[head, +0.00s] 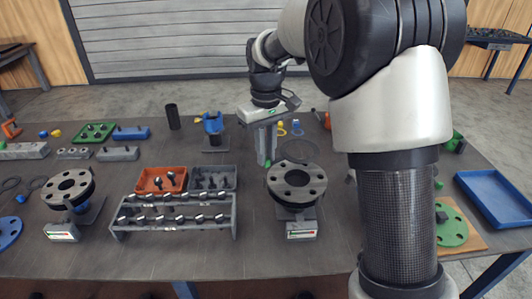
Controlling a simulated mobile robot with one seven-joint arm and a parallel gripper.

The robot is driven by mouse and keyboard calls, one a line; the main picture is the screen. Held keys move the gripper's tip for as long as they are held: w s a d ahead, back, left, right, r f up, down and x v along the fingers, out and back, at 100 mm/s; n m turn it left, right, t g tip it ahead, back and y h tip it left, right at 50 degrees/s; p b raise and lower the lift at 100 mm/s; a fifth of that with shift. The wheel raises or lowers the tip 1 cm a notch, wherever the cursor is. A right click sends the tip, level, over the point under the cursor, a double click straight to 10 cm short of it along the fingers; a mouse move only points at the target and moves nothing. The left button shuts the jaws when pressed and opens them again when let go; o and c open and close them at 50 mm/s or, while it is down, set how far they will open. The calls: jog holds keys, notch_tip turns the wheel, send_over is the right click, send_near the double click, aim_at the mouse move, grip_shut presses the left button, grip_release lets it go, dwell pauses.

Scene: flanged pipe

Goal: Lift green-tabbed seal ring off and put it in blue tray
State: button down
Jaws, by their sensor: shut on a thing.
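My gripper (267,158) points down just behind and left of the flanged pipe end (297,180) at the table's middle. It is shut on the seal ring (301,140), a thin dark ring that shows to the right of the fingers. A bit of green, likely its tab, shows at the fingertips. The ring appears above the far side of the flange, apart from its top face; the exact height is hard to tell. The blue tray (497,192) lies at the right end of the table and looks empty.
A second flange (69,186) stands at the left. A rack of bolts (176,217), an orange bin (161,180) and a grey bin (211,177) lie between. A green disc (452,225) on a wooden board sits beside the blue tray. My arm hides part of the table's right side.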

jog(key=shift+r+p, duration=1.75)
jog(key=shift+r, duration=0.6)
jog(key=shift+s, duration=0.1)
